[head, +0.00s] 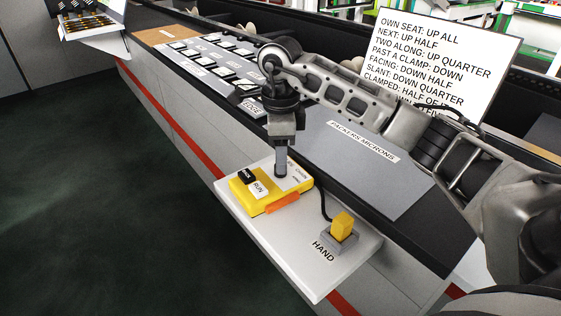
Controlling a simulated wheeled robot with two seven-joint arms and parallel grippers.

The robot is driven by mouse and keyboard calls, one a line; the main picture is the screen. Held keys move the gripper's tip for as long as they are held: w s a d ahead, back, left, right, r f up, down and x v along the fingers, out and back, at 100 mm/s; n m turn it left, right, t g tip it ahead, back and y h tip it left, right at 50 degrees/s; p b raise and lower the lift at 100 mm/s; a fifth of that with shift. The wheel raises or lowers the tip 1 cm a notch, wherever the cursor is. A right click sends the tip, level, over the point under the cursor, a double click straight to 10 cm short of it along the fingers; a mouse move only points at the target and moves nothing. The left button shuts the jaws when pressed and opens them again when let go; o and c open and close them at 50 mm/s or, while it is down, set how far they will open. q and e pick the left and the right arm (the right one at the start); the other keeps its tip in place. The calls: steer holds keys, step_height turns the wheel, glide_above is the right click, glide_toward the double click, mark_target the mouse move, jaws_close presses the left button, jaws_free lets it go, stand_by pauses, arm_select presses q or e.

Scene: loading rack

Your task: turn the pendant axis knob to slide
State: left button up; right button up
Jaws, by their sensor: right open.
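The yellow pendant (243,194) lies on a white shelf (315,283) in the middle of the head view. Its top has a black switch beside a RUN label (259,188), and an orange piece (283,203) shows on its near side. A pale dial plate (298,180) with small lettering is at its far right end. My right gripper (281,173) points straight down over that plate, its fingertips at or just above it. The axis knob is hidden by the fingers, so I cannot tell its setting or whether the fingers touch it. My left gripper is out of view.
A yellow block (343,223) stands in a grey holder by the HAND label, with a black cable nearby. Behind is a dark-edged bench with a grey PACKERS MICRONS mat (360,170), labelled plates (208,62) and a text board (450,55). The floor at left is clear.

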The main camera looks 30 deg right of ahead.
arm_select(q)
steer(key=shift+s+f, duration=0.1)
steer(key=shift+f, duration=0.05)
arm_select(e)
steer(key=shift+f, duration=1.25)
steer(key=c, duration=1)
steer(key=shift+m, duration=0.4)
steer(key=o, duration=1)
arm_select(q)
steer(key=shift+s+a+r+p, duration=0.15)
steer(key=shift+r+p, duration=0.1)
steer(key=shift+p, duration=0.85)
arm_select(e)
step_height(320, 180, up, 16)
